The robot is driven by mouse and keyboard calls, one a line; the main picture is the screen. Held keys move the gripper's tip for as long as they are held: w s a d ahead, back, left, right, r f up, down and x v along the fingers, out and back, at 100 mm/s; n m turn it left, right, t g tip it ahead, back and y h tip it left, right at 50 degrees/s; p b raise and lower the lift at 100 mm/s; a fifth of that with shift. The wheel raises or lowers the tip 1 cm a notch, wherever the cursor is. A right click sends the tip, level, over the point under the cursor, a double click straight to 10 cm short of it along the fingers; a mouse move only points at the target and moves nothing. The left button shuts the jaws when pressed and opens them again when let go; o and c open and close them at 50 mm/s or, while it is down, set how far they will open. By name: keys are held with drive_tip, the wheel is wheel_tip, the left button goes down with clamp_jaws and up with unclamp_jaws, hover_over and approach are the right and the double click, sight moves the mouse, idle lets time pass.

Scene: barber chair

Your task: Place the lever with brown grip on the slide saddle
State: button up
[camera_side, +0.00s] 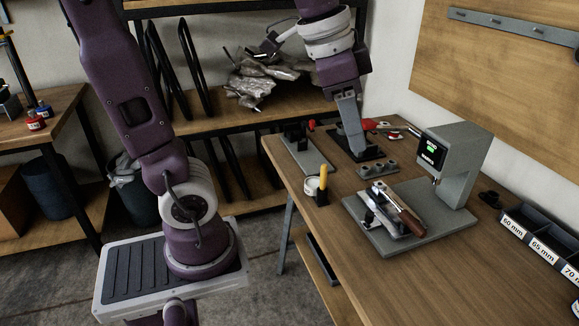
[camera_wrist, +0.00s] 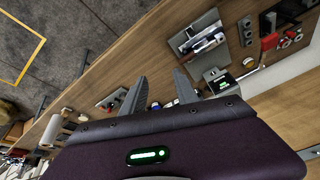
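The lever with brown grip (camera_side: 409,219) lies on the small slide assembly on the grey base plate (camera_side: 451,221) of the press-like machine. Its brown end faces the front right, and a silver part (camera_side: 381,193) shows beside it. I cannot tell exactly how the lever sits on the slide saddle. My gripper (camera_side: 352,153) is at the back of the table, apart from the lever. In the wrist view my gripper (camera_wrist: 160,75) has its fingers spread and empty.
The machine head (camera_side: 455,160) with a green display stands over the base plate's right side. A black stand (camera_side: 372,157) is at my fingertips. A yellow-handled tool (camera_side: 323,180) and a grey block (camera_side: 378,170) stand nearby. Labelled bins (camera_side: 540,240) line the right edge. The front tabletop is clear.

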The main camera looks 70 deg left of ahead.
drive_tip(key=s+d+f+n, duration=0.1)
drive_tip(key=s+f+n, duration=0.1)
drive_tip(key=s, duration=0.3)
drive_tip(key=s+d+f+n+t, duration=0.1)
drive_tip(key=s+f+n, duration=0.1)
drive_tip(key=s, duration=0.4)
drive_tip(key=shift+s+n+t+y, duration=0.3)
drive_tip(key=shift+y, duration=0.1)
drive_tip(key=shift+c, duration=0.3)
